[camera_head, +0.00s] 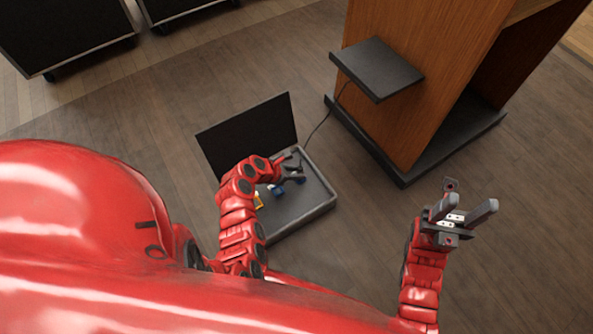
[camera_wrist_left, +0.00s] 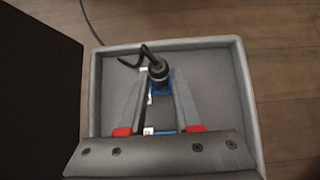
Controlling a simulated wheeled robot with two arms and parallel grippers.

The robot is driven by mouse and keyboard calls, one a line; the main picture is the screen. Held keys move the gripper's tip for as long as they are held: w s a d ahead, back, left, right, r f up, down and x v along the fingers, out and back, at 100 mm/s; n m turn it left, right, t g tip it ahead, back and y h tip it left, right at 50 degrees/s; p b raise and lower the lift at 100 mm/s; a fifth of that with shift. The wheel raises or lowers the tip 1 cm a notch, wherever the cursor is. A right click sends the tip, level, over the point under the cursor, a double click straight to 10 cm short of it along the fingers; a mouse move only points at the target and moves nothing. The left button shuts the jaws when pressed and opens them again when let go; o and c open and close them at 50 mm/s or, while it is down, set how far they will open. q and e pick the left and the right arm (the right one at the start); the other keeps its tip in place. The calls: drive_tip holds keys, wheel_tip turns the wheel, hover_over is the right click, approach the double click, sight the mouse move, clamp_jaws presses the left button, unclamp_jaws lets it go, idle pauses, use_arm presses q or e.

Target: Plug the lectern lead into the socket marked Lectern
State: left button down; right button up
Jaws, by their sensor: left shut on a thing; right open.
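The lectern lead (camera_head: 321,124) runs from the wooden lectern (camera_head: 408,120) down to an open grey floor box (camera_head: 318,208). Its dark plug end (camera_wrist_left: 157,70), with the cable bending off to the left, shows between the fingertips in the left wrist view. My left gripper (camera_head: 296,171) is shut on this plug, over the box. Blue parts (camera_wrist_left: 162,84) show just beneath the plug; I cannot tell whether it is inserted. Another blue part (camera_head: 278,190) and a yellow part (camera_head: 258,201) are in the box. No socket marking is readable. My right gripper (camera_head: 468,207) is open and empty.
The box's black lid (camera_head: 248,130) stands open at its back left. A dark shelf (camera_head: 378,68) juts from the lectern, whose dark base (camera_head: 402,178) lies right of the box. Black wheeled cases (camera_head: 60,35) stand at the upper left. Wooden floor is clear around the box.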

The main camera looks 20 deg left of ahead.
use_arm(q)
drive_tip(key=shift+f, duration=0.15)
idle(0.7)
drive_tip(key=shift+f+p, duration=0.45)
drive_tip(key=shift+f, duration=0.3)
idle(0.7)
drive_tip(key=shift+f, duration=0.15)
idle(0.3)
drive_tip(key=shift+s+f, duration=0.1)
drive_tip(key=shift+f, duration=0.05)
idle(0.4)
drive_tip(key=c, duration=0.5)
unclamp_jaws()
